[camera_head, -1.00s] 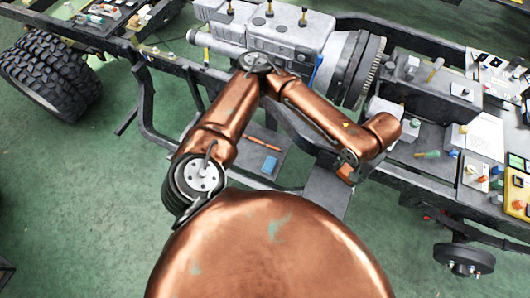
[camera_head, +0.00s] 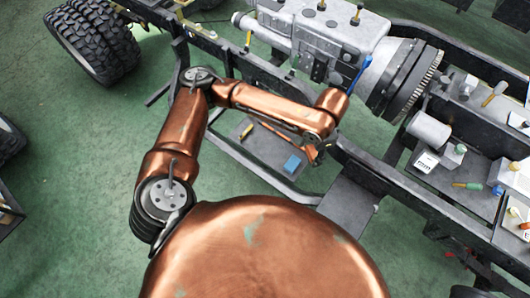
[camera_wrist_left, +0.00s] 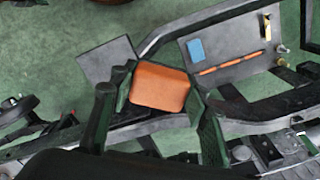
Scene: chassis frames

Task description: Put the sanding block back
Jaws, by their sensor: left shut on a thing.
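My left gripper (camera_wrist_left: 158,95) is shut on an orange block (camera_wrist_left: 160,88), which looks like the sanding block. It holds the block above the chassis frame, between a bare grey plate (camera_wrist_left: 106,62) and a grey tray (camera_wrist_left: 238,68) in the left wrist view. In the head view the left gripper (camera_head: 317,150) is small and partly hidden by its own arm, beside the tray (camera_head: 262,146) and above the frame rail. The bare plate (camera_head: 347,200) is just below and right of it. My right gripper is not in view.
On the tray lie a blue block (camera_head: 292,164), a thin orange stick (camera_wrist_left: 232,62) and a yellow-handled item (camera_wrist_left: 267,26). The engine (camera_head: 330,45) stands behind. A shelf with a grey cylinder (camera_head: 428,130) and small tools is at right. Green floor is open at left.

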